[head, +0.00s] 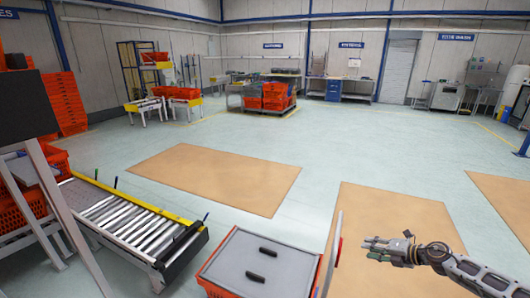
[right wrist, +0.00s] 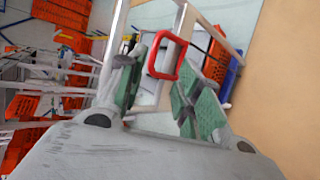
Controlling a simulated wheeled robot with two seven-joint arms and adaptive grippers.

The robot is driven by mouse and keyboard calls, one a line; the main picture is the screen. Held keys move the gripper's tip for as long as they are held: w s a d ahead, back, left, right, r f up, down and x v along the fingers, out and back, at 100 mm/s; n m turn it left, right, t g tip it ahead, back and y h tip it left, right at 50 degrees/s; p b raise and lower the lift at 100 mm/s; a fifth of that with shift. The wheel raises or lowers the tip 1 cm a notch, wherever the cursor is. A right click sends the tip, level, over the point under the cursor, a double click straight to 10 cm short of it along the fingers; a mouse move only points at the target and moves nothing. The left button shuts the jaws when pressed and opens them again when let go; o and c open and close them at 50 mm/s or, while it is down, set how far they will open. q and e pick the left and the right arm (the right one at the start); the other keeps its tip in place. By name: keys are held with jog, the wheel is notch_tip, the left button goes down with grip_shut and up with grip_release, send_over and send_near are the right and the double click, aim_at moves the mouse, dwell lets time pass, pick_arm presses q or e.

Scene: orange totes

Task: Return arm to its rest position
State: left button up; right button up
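My right arm comes in from the lower right of the head view. Its gripper (head: 376,248) is over the tan floor mat, right of a thin upright panel with a red edge. In the right wrist view the green-padded fingers (right wrist: 158,92) stand apart with nothing between them. A red handle (right wrist: 167,56) on a light metal frame shows beyond the fingers; I cannot tell its distance. My left gripper is not in view.
A grey-lidded orange tote (head: 262,262) stands at the bottom, left of the upright panel (head: 334,250). A roller conveyor (head: 140,228) is at lower left, near stacked orange totes (head: 64,103). Tan mats (head: 215,178) lie on open floor. Benches and more totes stand far back.

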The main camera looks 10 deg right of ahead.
jog(key=d+f+m+t+h, duration=0.3)
jog(key=d+m+h, duration=0.6)
jog(key=d, duration=1.4)
jog(key=s+d+f+m+g+h, duration=0.25)
jog(key=s+f+m, duration=0.25)
jog(key=s+f, duration=0.5)
jog(key=s+d+f+m+g+h, duration=0.1)
jog(key=s+d+f+m+g, duration=0.3)
jog(key=f, duration=1)
jog(key=s+a+f+m+g+y, duration=0.3)
jog(key=s+a+f+m, duration=0.2)
jog(key=s+a+f, duration=1.65)
jog(key=s+a+f+y, duration=0.1)
jog(key=s+a+f, duration=0.1)
jog(key=s+a, duration=0.3)
jog(key=s+a+f+m+g+y, duration=0.1)
jog(key=s+a, duration=0.5)
jog(key=a, duration=0.8)
jog(key=s+a+f+m+g+y, duration=0.1)
jog(key=s+a+f, duration=0.3)
jog(key=a, duration=0.6)
jog(key=shift+s+a, duration=0.15)
jog(key=shift+s, duration=0.6)
